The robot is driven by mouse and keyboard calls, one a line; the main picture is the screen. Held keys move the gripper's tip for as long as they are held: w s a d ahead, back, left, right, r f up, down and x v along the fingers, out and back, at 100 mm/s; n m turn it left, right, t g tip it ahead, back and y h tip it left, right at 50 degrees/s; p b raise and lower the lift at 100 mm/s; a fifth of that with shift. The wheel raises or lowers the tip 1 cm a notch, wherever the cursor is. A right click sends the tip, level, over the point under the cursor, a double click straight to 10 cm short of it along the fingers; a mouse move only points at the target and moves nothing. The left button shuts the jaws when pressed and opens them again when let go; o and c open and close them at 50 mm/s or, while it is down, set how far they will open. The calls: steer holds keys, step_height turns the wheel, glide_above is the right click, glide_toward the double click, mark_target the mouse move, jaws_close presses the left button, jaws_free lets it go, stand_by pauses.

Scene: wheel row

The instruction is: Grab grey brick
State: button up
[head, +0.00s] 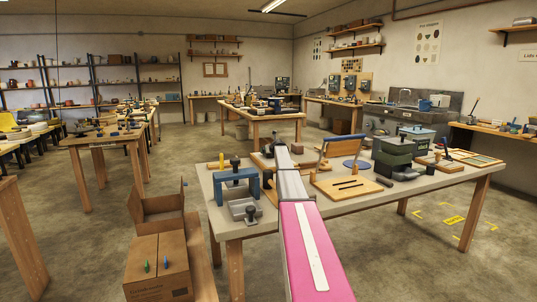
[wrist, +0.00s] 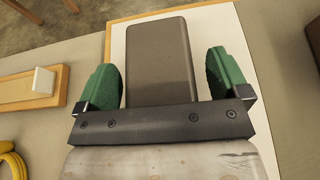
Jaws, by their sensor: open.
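A grey brick (wrist: 161,55), a plain block with rounded corners, shows in the wrist view. It lies on a white sheet or board (wrist: 118,42). My gripper (wrist: 165,68) is open, with its two green fingers on either side of the brick as seen from the wrist. A gap shows between each finger and the brick's sides. The brick's near end is hidden behind the dark gripper bar. How far the fingers are above the sheet I cannot tell. In the head view my arm reaches over the near table, and I cannot make out the brick there.
The near table (head: 340,208) also carries a blue press-like frame (head: 236,178), a wooden stand (head: 347,187) and a green-grey machine (head: 392,158). In the wrist view a wooden tray with a white block (wrist: 43,80) and a yellow looped thing (wrist: 12,163) lie left.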

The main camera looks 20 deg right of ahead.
steer(key=c, duration=1.2)
steer(key=shift+c, duration=1.2)
steer(key=shift+r, duration=0.1)
steer(key=shift+r, duration=0.1)
